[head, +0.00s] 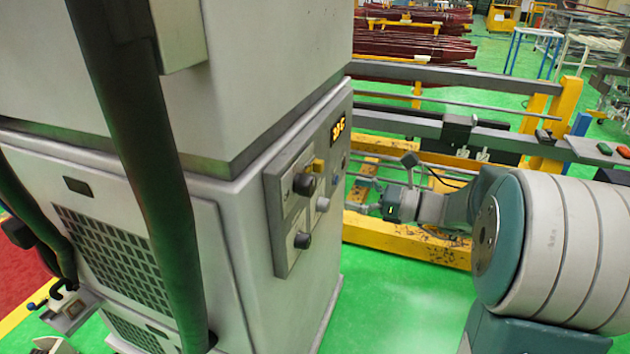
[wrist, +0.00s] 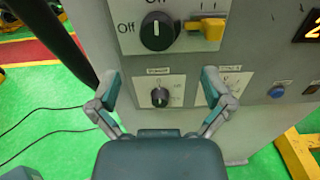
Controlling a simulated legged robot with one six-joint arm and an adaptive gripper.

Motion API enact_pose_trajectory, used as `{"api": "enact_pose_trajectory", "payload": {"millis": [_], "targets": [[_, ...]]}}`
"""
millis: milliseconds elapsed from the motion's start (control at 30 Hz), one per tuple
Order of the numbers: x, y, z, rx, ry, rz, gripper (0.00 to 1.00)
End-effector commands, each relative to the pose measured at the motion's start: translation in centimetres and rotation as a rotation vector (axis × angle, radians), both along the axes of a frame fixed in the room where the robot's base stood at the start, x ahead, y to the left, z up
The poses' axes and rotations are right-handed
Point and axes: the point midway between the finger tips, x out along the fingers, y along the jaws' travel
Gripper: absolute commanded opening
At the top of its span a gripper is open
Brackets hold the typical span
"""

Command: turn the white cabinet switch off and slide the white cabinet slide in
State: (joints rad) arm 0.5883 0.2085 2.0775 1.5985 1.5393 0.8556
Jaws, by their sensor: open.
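The white cabinet (head: 240,220) stands at left in the head view, its panel facing right. The wrist view shows a large black rotary switch (wrist: 157,32) with "Off" lettering; its white mark appears to point up. It also shows in the head view (head: 305,184). Right of it is a yellow slide piece (wrist: 208,29), which I take as the slide; it also shows in the head view (head: 318,165). My gripper (wrist: 160,84) is open and empty. Its fingers stand below the switch and slide, either side of a smaller knob (wrist: 159,97), apparently touching nothing.
A blue button (wrist: 278,91) and a lit display (head: 338,130) are on the panel's right side. Yellow framing (head: 400,245) lies behind my arm. A dark hose (head: 145,150) hangs before the cabinet. Open green floor (head: 400,300) lies right of the cabinet.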

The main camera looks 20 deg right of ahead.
Motion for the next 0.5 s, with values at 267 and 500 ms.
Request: {"api": "enact_pose_trajectory", "payload": {"millis": [267, 500], "targets": [[3.0, 4.0, -0.1, 0.001, 0.000, 0.007, 1.00], [5.0, 6.5, -0.1, 0.001, 0.000, 0.004, 1.00]]}}
